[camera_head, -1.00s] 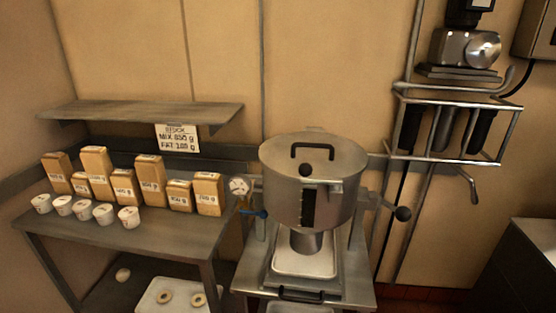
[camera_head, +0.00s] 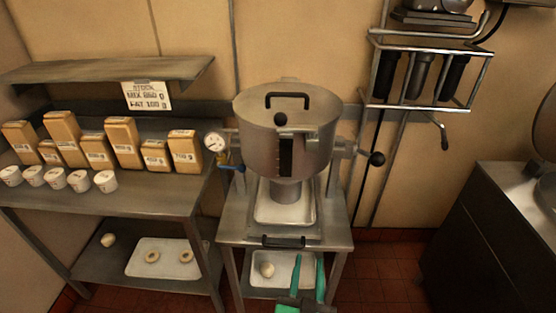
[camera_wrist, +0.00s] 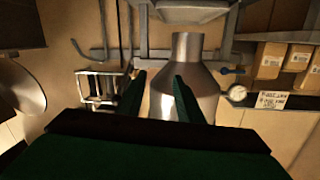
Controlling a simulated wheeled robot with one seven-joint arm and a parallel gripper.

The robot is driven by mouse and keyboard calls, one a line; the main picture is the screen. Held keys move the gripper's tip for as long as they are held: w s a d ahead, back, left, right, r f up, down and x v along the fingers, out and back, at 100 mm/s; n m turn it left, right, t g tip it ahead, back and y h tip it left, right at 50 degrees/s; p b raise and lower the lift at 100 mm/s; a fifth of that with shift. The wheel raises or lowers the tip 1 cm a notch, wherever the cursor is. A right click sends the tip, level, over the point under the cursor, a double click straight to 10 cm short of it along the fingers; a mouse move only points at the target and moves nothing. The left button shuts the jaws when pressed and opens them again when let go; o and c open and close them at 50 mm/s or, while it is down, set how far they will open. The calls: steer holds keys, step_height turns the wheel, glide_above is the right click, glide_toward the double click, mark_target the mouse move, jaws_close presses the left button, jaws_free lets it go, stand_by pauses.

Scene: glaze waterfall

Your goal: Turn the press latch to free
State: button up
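The steel press (camera_head: 285,140) stands on a metal stand in the middle of the head view. A lever with a black ball (camera_head: 376,159) sticks out at its right, and a blue-handled lever (camera_head: 232,167) sits at its left under a round gauge (camera_head: 216,141). A small black knob (camera_head: 281,119) is at the lid's front edge. I cannot tell which is the latch. My gripper (camera_head: 309,274) is low in front of the stand, green fingers apart, with nothing seen between them. The wrist view shows its open fingers (camera_wrist: 159,90) before the metal press body (camera_wrist: 192,70).
A table at left holds several labelled blocks (camera_head: 123,140) and white cups (camera_head: 78,180). A tray (camera_head: 135,265) lies on its lower shelf. A wall rack (camera_head: 415,105) hangs at upper right. A dark cabinet (camera_head: 470,245) stands at right; floor shows between it and the stand.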

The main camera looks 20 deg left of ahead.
steer(key=w+a+r+n+y, duration=0.2)
steer(key=w+a+r, duration=0.1)
steer(key=w+r, duration=0.4)
steer(key=n+y, duration=0.3)
steer(key=n, duration=0.2)
glide_toward(281, 122)
steer(key=shift+g, duration=0.4)
steer(key=x, duration=0.5)
steer(key=shift+d+r, duration=0.15)
steer(key=shift+r, duration=0.15)
steer(key=x, duration=1)
steer(key=shift+w, duration=0.35)
jaws_close()
